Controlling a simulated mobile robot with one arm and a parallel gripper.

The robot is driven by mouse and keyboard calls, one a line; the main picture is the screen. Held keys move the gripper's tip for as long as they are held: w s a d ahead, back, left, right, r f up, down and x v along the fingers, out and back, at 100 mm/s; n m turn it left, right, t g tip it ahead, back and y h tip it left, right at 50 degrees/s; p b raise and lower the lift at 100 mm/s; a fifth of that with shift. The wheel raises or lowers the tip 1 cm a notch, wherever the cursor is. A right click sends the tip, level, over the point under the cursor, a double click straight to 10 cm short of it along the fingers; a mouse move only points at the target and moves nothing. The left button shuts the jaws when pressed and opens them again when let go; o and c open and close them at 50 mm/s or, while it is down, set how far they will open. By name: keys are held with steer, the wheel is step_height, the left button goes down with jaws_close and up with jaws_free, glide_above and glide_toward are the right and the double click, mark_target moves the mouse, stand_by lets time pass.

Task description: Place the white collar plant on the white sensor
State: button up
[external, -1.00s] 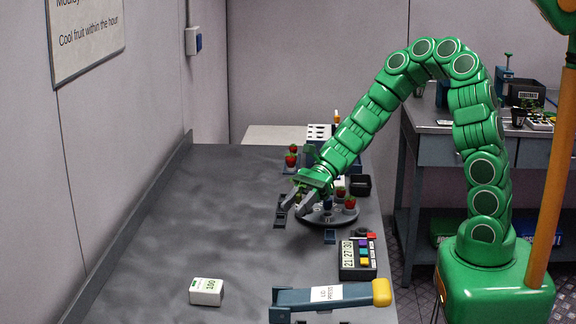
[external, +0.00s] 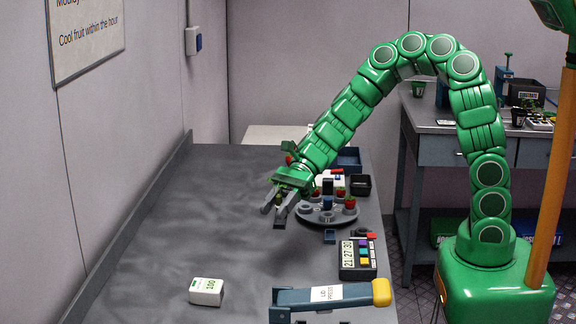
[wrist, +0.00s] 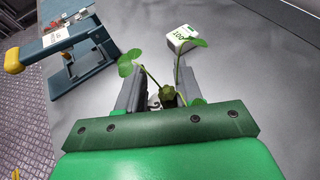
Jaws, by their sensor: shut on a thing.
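My gripper (external: 278,206) is above the grey bench, to the left of the round turntable. In the wrist view, my gripper (wrist: 160,82) is shut on a small plant (wrist: 168,97) with green leaves and a dark centre. A bit of white shows between the fingers beside it; most of its collar is hidden. In the external view the plant is small and mostly hidden by the fingers. The white sensor (external: 206,291) is a small white box reading 100 on the bench at the front left. It also shows in the wrist view (wrist: 182,38), beyond the plant and apart from it.
The turntable (external: 322,217) holds several red-topped items. A timer box (external: 357,258) and a lid press (external: 330,295) with a yellow handle end stand along the right bench edge. A black bin (external: 360,185) is behind. The bench's left and middle are clear.

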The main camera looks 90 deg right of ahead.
steer(key=w+a+r+n+g, duration=0.1)
steer(key=a+r, duration=0.1)
steer(key=a, duration=0.4)
steer(key=w+a+r, duration=0.1)
steer(key=a+r, duration=0.2)
steer(key=a, duration=0.4)
glide_above(201, 289)
steer(key=shift+y, duration=0.3)
steer(key=shift+s+f, duration=0.15)
steer(key=shift+f, duration=4.65)
steer(key=shift+f, duration=0.2)
step_height(201, 289, down, 3)
steer(key=shift+a+f, duration=0.1)
steer(key=shift+f, duration=0.05)
steer(key=o, duration=1)
